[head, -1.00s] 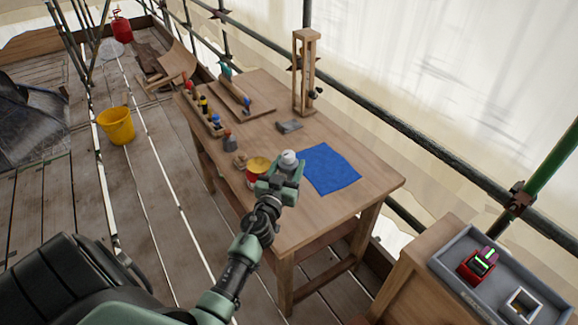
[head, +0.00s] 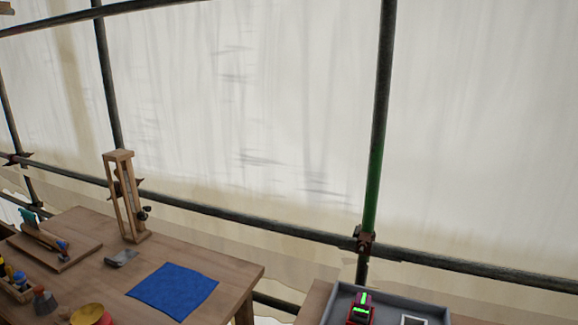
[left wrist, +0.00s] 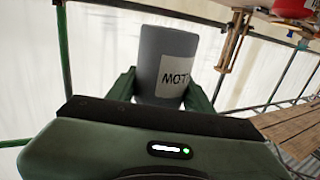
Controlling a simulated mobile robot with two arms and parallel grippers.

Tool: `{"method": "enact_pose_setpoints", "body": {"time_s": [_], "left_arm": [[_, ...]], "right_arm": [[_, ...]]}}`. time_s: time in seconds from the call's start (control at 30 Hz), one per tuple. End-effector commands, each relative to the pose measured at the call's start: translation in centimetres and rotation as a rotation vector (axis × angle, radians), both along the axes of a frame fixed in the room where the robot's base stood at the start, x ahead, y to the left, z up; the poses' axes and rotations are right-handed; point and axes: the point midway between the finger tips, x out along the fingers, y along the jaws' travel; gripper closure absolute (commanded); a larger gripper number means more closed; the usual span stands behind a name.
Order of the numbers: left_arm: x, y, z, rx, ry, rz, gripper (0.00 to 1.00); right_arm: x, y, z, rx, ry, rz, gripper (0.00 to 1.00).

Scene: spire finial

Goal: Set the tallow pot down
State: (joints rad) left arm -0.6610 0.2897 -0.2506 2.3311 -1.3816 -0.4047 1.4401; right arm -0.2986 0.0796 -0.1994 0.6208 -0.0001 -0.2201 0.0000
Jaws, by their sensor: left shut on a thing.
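The tallow pot (left wrist: 165,60) is a grey cylinder with a white label, seen in the left wrist view. My left gripper (left wrist: 160,95) is shut on the pot, a green finger on each side. The pot's near end is hidden behind the gripper body. Neither gripper nor the pot shows in the head view. There the wooden workbench (head: 218,258) carries a flat blue cloth (head: 173,289). My right gripper is in neither view.
A wooden frame stand (head: 128,200), a small grey piece (head: 122,258) and a board with tools (head: 55,252) are on the bench. A red tin with yellow top (head: 88,314) is at the lower edge. A grey tray (head: 340,298) stands right. Scaffold poles cross behind.

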Motion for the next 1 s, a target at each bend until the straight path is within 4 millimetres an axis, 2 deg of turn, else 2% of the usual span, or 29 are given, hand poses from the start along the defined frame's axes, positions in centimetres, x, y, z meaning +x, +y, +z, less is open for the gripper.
{"method": "enact_pose_setpoints", "body": {"time_s": [0.03, 0.2, 1.0], "left_arm": [[-1.2, -0.7, -0.4, -0.001, 0.001, -0.011, 1.00], [-2.7, -1.6, 0.3, -0.003, -0.002, -0.019, 1.00], [-2.7, -1.6, 0.4, 0.000, -0.004, -0.023, 1.00]], "right_arm": [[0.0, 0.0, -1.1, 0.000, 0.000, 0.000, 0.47], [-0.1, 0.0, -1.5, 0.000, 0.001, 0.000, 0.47], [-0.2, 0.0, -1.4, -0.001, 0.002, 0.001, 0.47]]}}
